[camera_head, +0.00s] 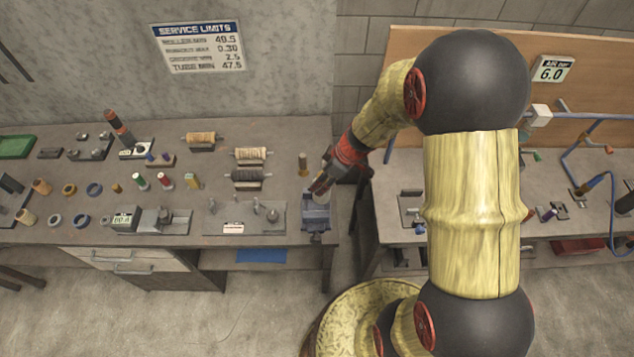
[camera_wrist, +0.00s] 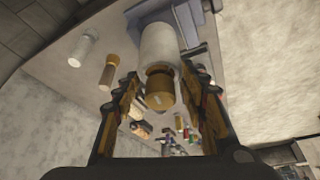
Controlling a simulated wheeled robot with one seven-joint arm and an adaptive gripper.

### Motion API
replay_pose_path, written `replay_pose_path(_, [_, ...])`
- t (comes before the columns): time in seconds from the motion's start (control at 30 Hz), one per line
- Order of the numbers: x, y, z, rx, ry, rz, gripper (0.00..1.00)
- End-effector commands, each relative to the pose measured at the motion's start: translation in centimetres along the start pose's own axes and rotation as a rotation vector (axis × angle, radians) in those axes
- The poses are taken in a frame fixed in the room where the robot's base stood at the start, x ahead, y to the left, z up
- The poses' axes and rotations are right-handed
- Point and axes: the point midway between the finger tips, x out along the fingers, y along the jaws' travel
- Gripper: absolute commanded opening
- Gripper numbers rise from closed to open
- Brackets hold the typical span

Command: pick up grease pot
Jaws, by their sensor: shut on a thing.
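The likely grease pot is a pale grey cylinder (camera_wrist: 158,45) with a brown, brass-coloured end (camera_wrist: 158,90), between my fingers in the wrist view. I cannot tell for certain that both parts are one object. My gripper (camera_wrist: 160,74) is shut on it, with one finger on each side. In the head view my gripper (camera_head: 321,186) points down at the right end of the left bench, just above a blue-grey vise (camera_head: 317,217). The held thing is mostly hidden there by the fingers, and I cannot tell whether it touches anything below.
A brass post (camera_head: 303,164) stands close to the left of my gripper. A grey plate (camera_head: 218,217) with small fittings and several spools (camera_head: 249,154) lie farther left on the bench (camera_head: 340,240). A gap separates it from the right bench (camera_head: 385,205).

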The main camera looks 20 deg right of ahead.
Motion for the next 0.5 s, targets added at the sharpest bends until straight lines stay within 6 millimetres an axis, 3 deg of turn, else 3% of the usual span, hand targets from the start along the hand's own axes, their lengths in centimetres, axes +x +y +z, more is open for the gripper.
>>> replay_pose_path(0.17, [-0.7,0.0,3.9,0.006,0.001,0.004,0.00])
replay_pose_path(0.5, [-4.1,0.0,11.8,0.005,-0.001,0.003,0.00])
